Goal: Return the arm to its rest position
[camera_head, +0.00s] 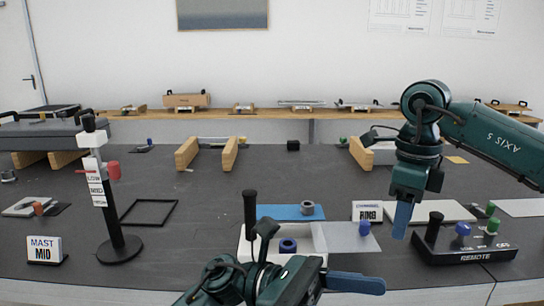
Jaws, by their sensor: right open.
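My right arm comes in from the right, and its right gripper (403,220) hangs pointing down above the table, left of the black remote box (465,248). Its blue fingers overlap in this view; it is open, and nothing shows between them. My left arm rises from the bottom edge, and its left gripper (356,283) points right, low in front of the table's near edge. Its blue fingers are seen side on, so I cannot tell their gap. No held object shows at either gripper.
A mast stand (112,215) with a "MAST MID" sign (44,250) stands left. A white tray (318,240) with a blue ring (288,245) and a black upright handle (250,212) is at front centre. A "RING" sign (367,211) stands near my right gripper. The table's middle is mostly clear.

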